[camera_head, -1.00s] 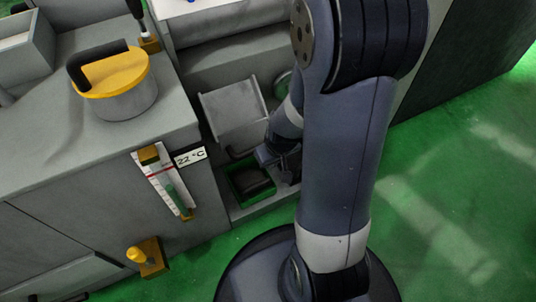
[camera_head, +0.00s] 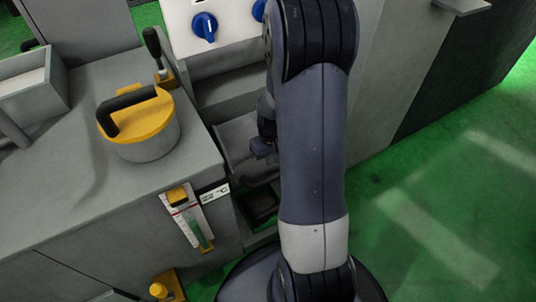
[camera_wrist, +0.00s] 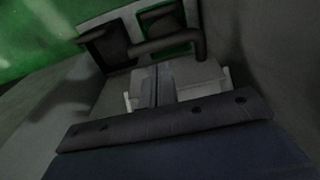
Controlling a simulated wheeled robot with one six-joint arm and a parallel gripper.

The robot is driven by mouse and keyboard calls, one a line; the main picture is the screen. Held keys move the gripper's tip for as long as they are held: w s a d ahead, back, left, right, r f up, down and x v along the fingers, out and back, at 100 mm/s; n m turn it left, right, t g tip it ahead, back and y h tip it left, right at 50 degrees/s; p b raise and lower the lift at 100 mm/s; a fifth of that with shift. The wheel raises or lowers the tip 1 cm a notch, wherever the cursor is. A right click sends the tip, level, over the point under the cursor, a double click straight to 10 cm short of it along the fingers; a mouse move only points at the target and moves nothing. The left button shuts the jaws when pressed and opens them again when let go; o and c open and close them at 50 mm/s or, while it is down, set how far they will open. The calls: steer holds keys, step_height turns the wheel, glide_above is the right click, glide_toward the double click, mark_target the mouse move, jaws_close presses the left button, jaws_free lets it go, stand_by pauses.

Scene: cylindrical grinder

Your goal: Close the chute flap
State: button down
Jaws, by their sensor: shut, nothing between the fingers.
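The chute flap is a grey panel (camera_head: 237,137) in the recess between the grey cabinet and the machine in the head view. It stands tilted above the dark chute opening (camera_head: 262,203), and my arm hides its right part. A dark bar handle (camera_wrist: 170,45) crosses the top of the wrist view, beyond the fingertips. My gripper (camera_head: 262,148) is in front of the flap panel. In the wrist view its pale fingers (camera_wrist: 155,85) are together and empty, pointing toward the handle. Whether they touch the flap I cannot tell.
The grey cabinet carries a yellow-lidded pot (camera_head: 140,120) and a lever (camera_head: 154,45). A gauge (camera_head: 190,220) with a label is on its side, close left of the recess. A blue knob (camera_head: 204,27) is above. Green floor (camera_head: 440,200) is clear at right.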

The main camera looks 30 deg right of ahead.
mark_target(269, 177)
steer(key=f+b, duration=0.1)
steer(key=f, duration=0.3)
steer(key=f+b, duration=0.1)
steer(key=f, duration=0.2)
steer(key=shift+w+f+b, duration=0.2)
steer(key=shift+f+b, duration=0.1)
steer(key=shift+f, duration=0.35)
steer(key=shift+w+f+b, duration=0.2)
steer(key=shift+f+b, duration=0.15)
steer(key=shift+f, duration=0.3)
steer(key=shift+r, duration=0.1)
step_height(269, 177, up, 14)
steer(key=s+p, duration=0.2)
steer(key=p, duration=0.4)
steer(key=shift+s+p, duration=0.3)
steer(key=shift+f, duration=0.2)
